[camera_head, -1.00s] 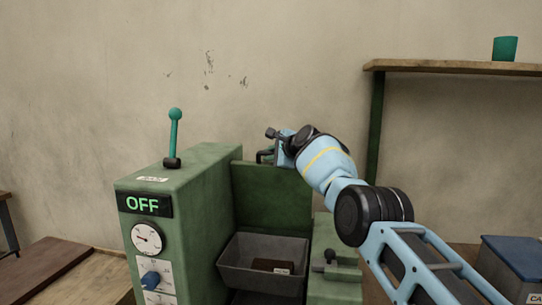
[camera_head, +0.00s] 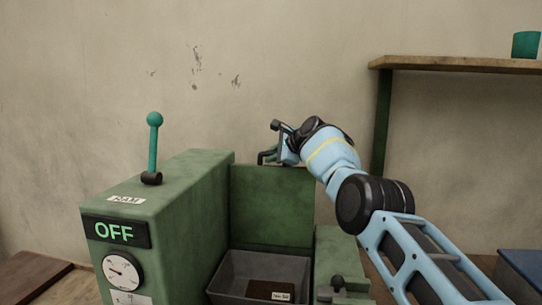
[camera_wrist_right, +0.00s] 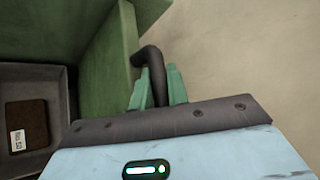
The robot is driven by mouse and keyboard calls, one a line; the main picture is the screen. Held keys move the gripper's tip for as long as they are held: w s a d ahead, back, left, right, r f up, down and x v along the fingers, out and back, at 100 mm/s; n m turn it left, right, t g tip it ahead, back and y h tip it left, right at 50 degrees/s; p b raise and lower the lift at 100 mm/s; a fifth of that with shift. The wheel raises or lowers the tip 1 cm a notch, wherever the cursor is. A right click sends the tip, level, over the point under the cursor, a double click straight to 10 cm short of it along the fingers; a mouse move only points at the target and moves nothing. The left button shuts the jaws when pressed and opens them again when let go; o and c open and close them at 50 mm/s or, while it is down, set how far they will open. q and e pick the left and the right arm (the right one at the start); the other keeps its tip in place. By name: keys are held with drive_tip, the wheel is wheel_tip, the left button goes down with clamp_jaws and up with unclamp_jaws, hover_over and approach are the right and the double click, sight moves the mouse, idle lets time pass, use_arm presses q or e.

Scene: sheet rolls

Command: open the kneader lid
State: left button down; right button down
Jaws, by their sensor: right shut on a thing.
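The green kneader (camera_head: 170,215) stands in the head view with its sign reading OFF. Its green lid panel (camera_head: 270,210) stands upright at the back, and the grey trough (camera_head: 230,278) in front of it is uncovered. My right gripper (camera_head: 277,155) is at the lid's top edge. In the wrist view its teal fingers (camera_wrist_right: 159,88) are shut around the dark bent handle (camera_wrist_right: 151,58), which joins the edge of the lid (camera_wrist_right: 117,50). A brown block with a white label (camera_head: 270,291) lies in the trough. My left gripper is out of view.
A teal-knobbed lever (camera_head: 154,150) rises from the kneader's top. A dial (camera_head: 122,271) is on its front. A wooden shelf (camera_head: 460,64) with a green cup (camera_head: 526,45) is at right, and a blue box (camera_head: 525,270) stands below. A plain wall is behind.

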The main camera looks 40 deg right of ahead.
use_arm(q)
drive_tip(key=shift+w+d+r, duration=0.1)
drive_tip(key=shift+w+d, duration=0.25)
use_arm(e)
drive_tip(key=shift+w+d+r, duration=0.1)
drive_tip(key=shift+w+d, duration=0.15)
drive_tip(key=shift+d, duration=0.1)
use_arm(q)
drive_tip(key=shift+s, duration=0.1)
use_arm(e)
drive_tip(key=c, duration=1.4)
unclamp_jaws()
drive_tip(key=shift+o, duration=0.2)
